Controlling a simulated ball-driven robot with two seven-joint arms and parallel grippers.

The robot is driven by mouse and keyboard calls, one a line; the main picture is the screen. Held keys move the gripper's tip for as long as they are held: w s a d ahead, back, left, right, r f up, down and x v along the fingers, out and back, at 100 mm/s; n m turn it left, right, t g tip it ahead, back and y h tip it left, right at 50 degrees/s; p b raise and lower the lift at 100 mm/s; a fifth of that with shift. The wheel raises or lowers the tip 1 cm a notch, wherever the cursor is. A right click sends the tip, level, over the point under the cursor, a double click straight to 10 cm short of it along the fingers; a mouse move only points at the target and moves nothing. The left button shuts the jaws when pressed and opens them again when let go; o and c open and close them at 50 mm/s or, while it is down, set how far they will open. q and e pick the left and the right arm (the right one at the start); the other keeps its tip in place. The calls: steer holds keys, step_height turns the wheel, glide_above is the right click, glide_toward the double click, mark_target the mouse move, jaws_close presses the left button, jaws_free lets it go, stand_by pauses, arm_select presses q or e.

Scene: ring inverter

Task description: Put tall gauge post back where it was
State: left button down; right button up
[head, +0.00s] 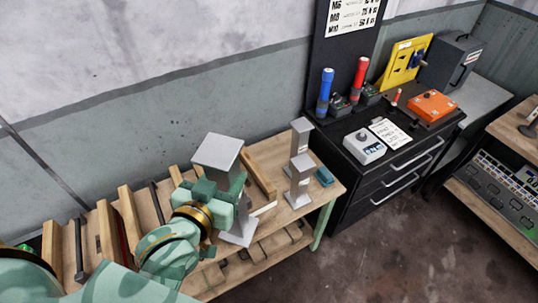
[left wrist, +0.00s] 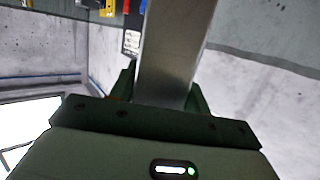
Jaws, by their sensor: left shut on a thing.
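The tall gauge post (head: 218,152) is a grey square column with a flat top and a wider foot. My left gripper (head: 221,185) is shut around its shaft, below the top. The post stands near upright over the wooden bench (head: 262,150); whether its foot touches the bench cannot be told. In the left wrist view the post (left wrist: 176,45) rises between the two dark green fingers of my left gripper (left wrist: 160,95). The gripper and forearm hide part of the shaft. My right gripper is in neither view.
Two shorter grey posts, a rear one (head: 301,133) and a front one (head: 298,182), stand right of the held post. A small teal block (head: 324,177) lies beside them. A wooden rack (head: 125,220) is at left. A black drawer cabinet (head: 350,190) stands right of the bench.

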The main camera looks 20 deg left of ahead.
arm_select(q)
steer(key=shift+s+a+r+m+h, duration=0.15)
steer(key=shift+r+m+h, duration=0.05)
steer(key=shift+m+h, duration=0.1)
steer(key=shift+s+a+f+m+h, duration=0.15)
steer(key=shift+a+f+m+h, duration=0.1)
steer(key=shift+a+m+h, duration=0.4)
steer(key=shift+s+a+f+m+g+h, duration=0.15)
steer(key=shift+a+m+h, duration=0.2)
steer(key=shift+h, duration=0.25)
steer(key=shift+w+a+m+g+h, duration=0.1)
steer(key=shift+a+m+g+h, duration=0.15)
steer(key=shift+m+h, duration=0.35)
steer(key=shift+s+a+f+m+g+h, duration=0.1)
steer(key=shift+a+m+h, duration=0.25)
steer(key=shift+h, duration=0.3)
steer(key=shift+a+h, duration=0.1)
steer(key=shift+h, duration=0.2)
